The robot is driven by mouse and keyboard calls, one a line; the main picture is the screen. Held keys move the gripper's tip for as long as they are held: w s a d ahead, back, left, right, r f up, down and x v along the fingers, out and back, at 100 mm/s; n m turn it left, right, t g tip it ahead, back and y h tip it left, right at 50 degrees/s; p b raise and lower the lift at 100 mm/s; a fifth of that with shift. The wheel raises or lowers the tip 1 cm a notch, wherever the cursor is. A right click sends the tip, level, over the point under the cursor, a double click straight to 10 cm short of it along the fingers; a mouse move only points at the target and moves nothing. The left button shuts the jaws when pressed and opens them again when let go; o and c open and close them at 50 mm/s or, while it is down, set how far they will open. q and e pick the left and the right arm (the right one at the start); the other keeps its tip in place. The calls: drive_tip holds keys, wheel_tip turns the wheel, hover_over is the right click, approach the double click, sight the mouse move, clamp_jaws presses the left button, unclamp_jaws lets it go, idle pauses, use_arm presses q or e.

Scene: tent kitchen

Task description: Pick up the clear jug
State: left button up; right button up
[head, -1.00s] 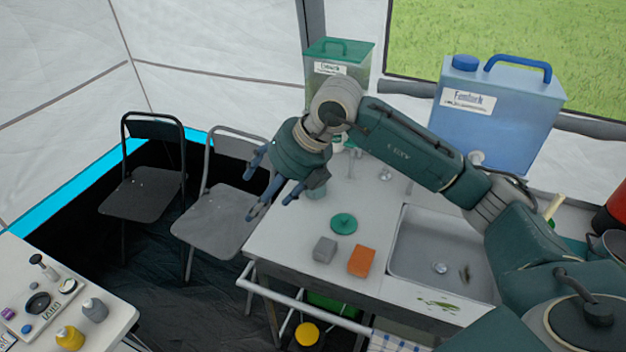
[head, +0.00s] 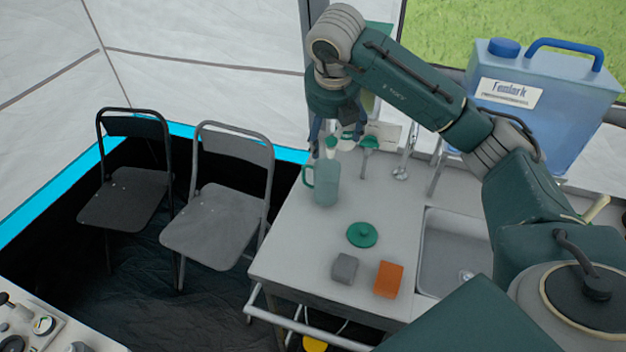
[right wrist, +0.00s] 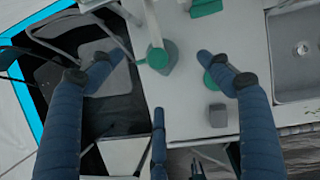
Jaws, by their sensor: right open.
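The clear jug (head: 327,184), a greenish see-through vessel with a handle on its left, stands upright on the counter near its left edge. My right gripper (head: 330,143) is open and hangs just above and behind the jug in the head view, fingers pointing down. In the right wrist view its spread blue fingers (right wrist: 160,62) lie either side of a green shape that seems to be the jug (right wrist: 160,58), partly covered by a pale stem. No contact with the jug is visible. My left gripper is not in view.
A green lid (head: 362,235), a grey block (head: 345,268) and an orange block (head: 388,279) lie in front of the jug. A sink (head: 450,250) is to the right. A blue water container (head: 540,110) stands behind. Two folding chairs (head: 215,225) are left of the counter.

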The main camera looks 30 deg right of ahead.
wheel_tip(320, 180, down, 5)
drive_tip(key=b, duration=0.5)
drive_tip(key=p, duration=0.1)
approach(327, 172)
drive_tip(key=s+f, duration=0.1)
drive_tip(key=s, duration=0.1)
drive_tip(key=p+x, duration=0.1)
drive_tip(key=x, duration=0.1)
drive_tip(key=a+x, duration=0.1)
drive_tip(key=x, duration=0.1)
drive_tip(key=shift+w+f+p, duration=0.25)
drive_tip(key=shift+f+p, duration=0.05)
drive_tip(key=shift+p, duration=0.1)
drive_tip(key=shift+w+f, duration=0.1)
drive_tip(key=shift+f, duration=0.15)
drive_tip(key=shift+r, duration=0.1)
drive_tip(key=c, duration=0.3)
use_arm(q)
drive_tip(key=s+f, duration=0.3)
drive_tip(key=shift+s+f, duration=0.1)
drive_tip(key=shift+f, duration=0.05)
use_arm(e)
drive_tip(key=c, duration=1.5)
drive_tip(key=shift+o, duration=0.2)
